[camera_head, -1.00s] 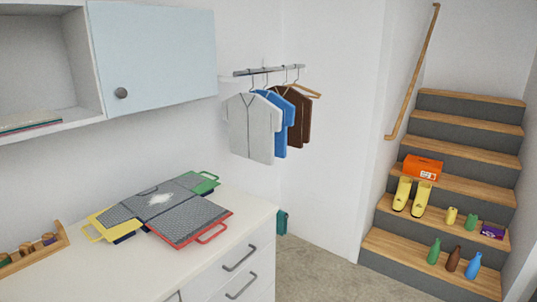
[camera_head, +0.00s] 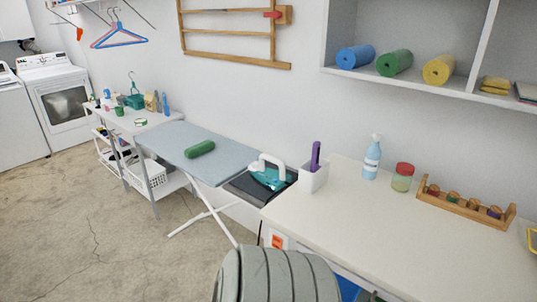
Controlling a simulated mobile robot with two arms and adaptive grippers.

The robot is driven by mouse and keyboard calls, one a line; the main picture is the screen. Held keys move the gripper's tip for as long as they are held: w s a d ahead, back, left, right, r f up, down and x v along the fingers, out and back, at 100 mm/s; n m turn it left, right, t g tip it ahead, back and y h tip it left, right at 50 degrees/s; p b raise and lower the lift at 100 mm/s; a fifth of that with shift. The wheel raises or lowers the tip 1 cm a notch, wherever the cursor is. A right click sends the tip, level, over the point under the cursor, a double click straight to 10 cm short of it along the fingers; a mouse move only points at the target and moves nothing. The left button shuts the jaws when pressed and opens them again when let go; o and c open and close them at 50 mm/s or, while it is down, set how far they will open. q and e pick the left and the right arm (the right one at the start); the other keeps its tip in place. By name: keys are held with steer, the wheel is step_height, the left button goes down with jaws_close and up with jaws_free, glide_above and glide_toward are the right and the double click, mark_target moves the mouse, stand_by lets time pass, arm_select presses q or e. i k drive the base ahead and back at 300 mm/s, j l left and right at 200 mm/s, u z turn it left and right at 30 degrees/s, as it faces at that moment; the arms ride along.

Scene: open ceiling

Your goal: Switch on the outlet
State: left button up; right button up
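A small orange-red switch (camera_head: 277,241), which looks like the outlet's, sits on a white panel at the left end of the counter, below the worktop. Its on or off position is too small to tell. Neither of my grippers is in view.
A grey ribbed rounded shape (camera_head: 278,277) at the bottom edge stands close below the switch; I cannot tell what it is. The white counter (camera_head: 375,225) runs right. An ironing board (camera_head: 180,140) with a teal iron (camera_head: 268,177) stands left. The concrete floor at left is open.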

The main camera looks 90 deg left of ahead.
mark_target(277, 243)
steer(key=k+l+u, duration=0.1)
steer(key=u, duration=2.45)
steer(key=k+j, duration=0.05)
steer(key=j, duration=0.05)
